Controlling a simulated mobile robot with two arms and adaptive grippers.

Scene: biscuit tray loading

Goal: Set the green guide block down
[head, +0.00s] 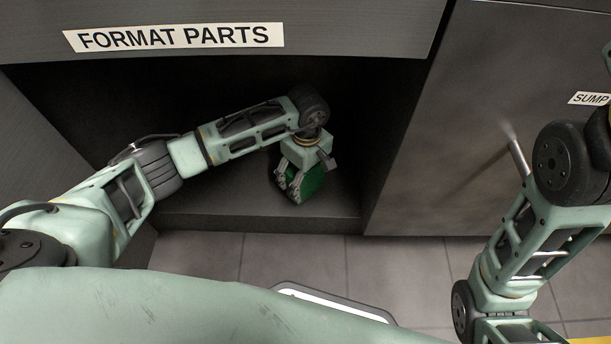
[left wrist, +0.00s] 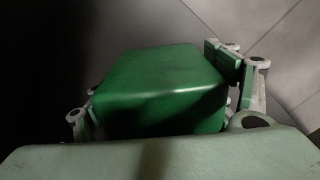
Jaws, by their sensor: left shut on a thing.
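The green guide block (head: 313,184) is in the dark open compartment labelled FORMAT PARTS, near its front edge. My left gripper (head: 292,184) reaches into the compartment from the left and is shut on the block, pointing down. In the left wrist view the green block (left wrist: 160,85) fills the middle, with a gripper finger (left wrist: 228,68) against its right side and another at its lower left. The block is close over the compartment floor; I cannot tell whether it touches. My right gripper is not in view; only part of my right arm shows at the right.
The compartment floor (head: 200,222) is bare around the block, with side walls left and right and a labelled panel (head: 175,37) above. A closed grey door (head: 440,130) with a bar handle (head: 517,157) stands to the right. Grey floor tiles (head: 310,258) lie in front.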

